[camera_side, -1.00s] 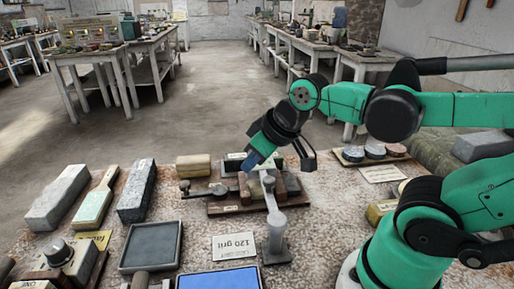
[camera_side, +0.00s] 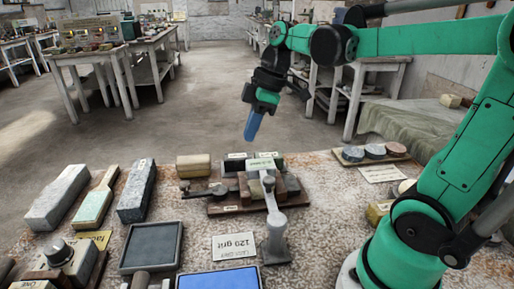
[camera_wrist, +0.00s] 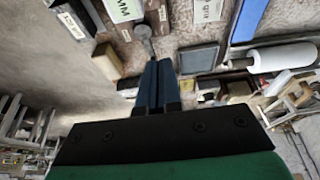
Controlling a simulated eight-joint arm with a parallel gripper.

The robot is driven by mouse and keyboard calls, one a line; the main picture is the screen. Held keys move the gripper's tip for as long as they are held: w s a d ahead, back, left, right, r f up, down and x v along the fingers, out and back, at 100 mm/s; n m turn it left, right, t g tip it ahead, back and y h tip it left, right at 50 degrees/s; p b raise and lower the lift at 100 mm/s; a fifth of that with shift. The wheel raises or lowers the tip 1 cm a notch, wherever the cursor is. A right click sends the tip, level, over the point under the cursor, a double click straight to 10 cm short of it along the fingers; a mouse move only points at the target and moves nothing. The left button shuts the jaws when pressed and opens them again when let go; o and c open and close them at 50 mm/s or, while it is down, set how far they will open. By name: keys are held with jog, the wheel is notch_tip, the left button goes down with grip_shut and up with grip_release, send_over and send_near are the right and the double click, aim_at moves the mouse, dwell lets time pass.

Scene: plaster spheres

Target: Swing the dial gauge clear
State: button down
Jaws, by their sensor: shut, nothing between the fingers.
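The dial gauge stands near the front middle of the bench in the side view: a grey post on a square foot (camera_side: 276,240) with a pale arm (camera_side: 271,200). Its arm reaches back over a wooden fixture (camera_side: 291,185) on a dark board. A pale label plate (camera_side: 262,164) sits at the arm's far end. My gripper (camera_side: 249,136) has its blue fingers together, pointing down, empty, in the air above and behind the fixture, apart from the gauge. In the wrist view the closed fingers (camera_wrist: 158,64) show, with the grey round post top (camera_wrist: 142,31) beyond them.
Stone blocks (camera_side: 134,192) lie at the left. A framed dark plate (camera_side: 151,246), a blue plate (camera_side: 219,279) and a "120 grit" card (camera_side: 234,246) lie at the front. Round discs (camera_side: 375,152) sit on a board at the right. Air around my gripper is clear.

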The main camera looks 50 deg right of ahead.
aim_at(267, 186)
jog(key=x, duration=0.9)
jog(key=shift+w+a+f, duration=0.15)
jog(key=shift+f, duration=0.2)
jog(key=shift+s+d+f, duration=0.1)
jog(key=shift+s+d, duration=1)
jog(key=shift+d, duration=0.05)
jog(key=shift+s+d, duration=0.25)
jog(key=shift+s, duration=0.05)
jog(key=shift+s+d, duration=0.1)
